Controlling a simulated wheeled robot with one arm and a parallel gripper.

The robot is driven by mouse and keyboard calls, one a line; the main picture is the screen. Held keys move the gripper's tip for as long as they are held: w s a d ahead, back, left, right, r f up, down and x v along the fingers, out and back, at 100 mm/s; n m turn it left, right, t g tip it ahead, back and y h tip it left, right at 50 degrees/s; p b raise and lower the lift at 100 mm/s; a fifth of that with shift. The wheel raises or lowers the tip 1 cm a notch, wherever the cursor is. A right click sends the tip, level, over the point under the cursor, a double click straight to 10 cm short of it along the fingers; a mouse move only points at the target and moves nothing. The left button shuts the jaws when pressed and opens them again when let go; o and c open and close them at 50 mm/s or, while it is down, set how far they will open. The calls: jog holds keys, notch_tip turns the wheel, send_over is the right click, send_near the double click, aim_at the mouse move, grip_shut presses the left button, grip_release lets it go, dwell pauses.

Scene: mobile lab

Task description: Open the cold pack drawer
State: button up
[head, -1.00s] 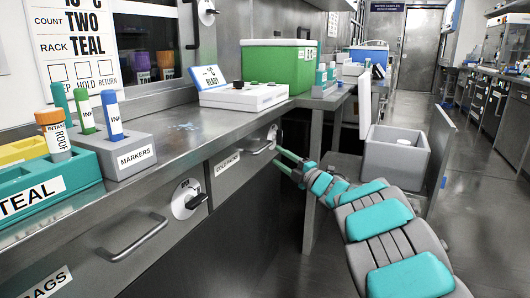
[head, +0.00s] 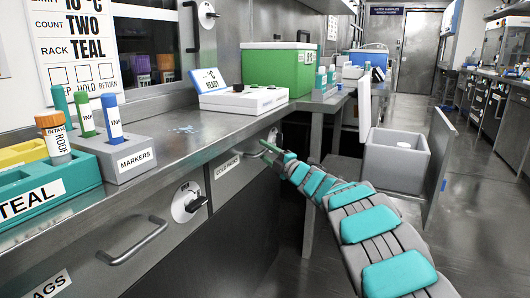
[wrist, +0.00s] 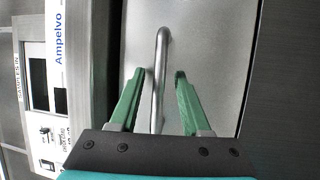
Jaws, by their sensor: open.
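The cold pack drawer (head: 230,172) is below the steel counter, left of my arm in the head view, with a "COLD PACKS" label (head: 227,163). Its front looks flush with the cabinet. In the wrist view the drawer front (wrist: 215,50) fills the middle, and its bar handle (wrist: 161,50) runs between my two green fingers. My gripper (wrist: 156,75) is open, with one finger on each side of the bar and a gap visible on both sides. In the head view my gripper (head: 268,151) is at the drawer front and hides much of the handle.
Another drawer with a bar handle (head: 133,241) and a round latch (head: 188,201) is nearer, at left. A green box (head: 278,70) and a white device (head: 243,99) stand on the counter. A grey open cooler (head: 393,160) is right of my arm. The floor at right is clear.

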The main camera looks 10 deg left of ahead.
jog(key=shift+c, duration=0.2)
grip_shut()
dwell(1.1)
